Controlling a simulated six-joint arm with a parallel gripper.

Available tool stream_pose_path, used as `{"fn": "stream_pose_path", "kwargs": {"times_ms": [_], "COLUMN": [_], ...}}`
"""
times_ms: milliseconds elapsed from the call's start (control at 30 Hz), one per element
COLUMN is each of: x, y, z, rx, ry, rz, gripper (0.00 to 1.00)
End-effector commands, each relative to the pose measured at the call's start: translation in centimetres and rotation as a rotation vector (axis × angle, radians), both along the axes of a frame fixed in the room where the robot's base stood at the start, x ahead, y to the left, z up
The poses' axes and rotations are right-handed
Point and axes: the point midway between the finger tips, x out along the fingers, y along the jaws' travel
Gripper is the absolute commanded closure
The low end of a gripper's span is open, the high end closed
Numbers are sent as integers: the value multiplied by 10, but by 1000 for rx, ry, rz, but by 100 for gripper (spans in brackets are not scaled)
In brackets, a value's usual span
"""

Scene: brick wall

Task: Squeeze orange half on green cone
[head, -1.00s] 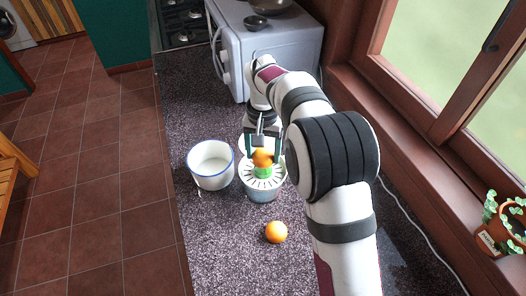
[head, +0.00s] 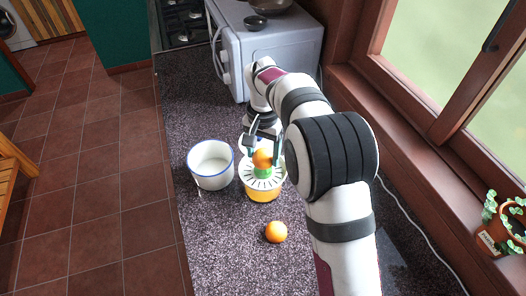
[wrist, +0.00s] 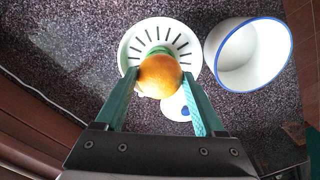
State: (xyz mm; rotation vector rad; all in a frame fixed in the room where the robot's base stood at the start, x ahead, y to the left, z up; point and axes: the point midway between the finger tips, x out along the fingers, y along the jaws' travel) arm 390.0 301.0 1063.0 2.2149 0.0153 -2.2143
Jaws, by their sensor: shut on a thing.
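An orange half (head: 262,157) is held between the fingers of my gripper (head: 263,152). It sits on top of the green cone (head: 263,172) of a juicer, whose white slotted tray (head: 250,182) surrounds the cone. The juicer's cup (head: 263,196) below looks orange. In the wrist view the orange half (wrist: 159,75) is between the two green fingers of my gripper (wrist: 159,80) and covers most of the cone. A sliver of green cone (wrist: 159,50) shows above it. A second orange piece (head: 276,232) lies on the counter in front of the juicer.
A white bowl with a blue rim (head: 211,166) stands close to the left of the juicer. A grey microwave (head: 270,60) is behind, and a window sill with a potted plant (head: 495,235) is right. The counter's front left is clear.

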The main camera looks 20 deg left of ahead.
Motion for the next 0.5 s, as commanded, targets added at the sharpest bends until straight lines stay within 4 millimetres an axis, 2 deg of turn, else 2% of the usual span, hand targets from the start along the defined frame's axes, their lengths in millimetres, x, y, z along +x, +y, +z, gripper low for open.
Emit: {"fn": "stream_pose_path", "kwargs": {"times_ms": [67, 233, 500], "x": [0, 0, -1], "y": [0, 0, -1], "z": [0, -4, -5], "rx": [0, -1, -2], "ry": [0, 1, 4], "rz": [-72, 173, 249], "gripper": [96, 96, 96]}}
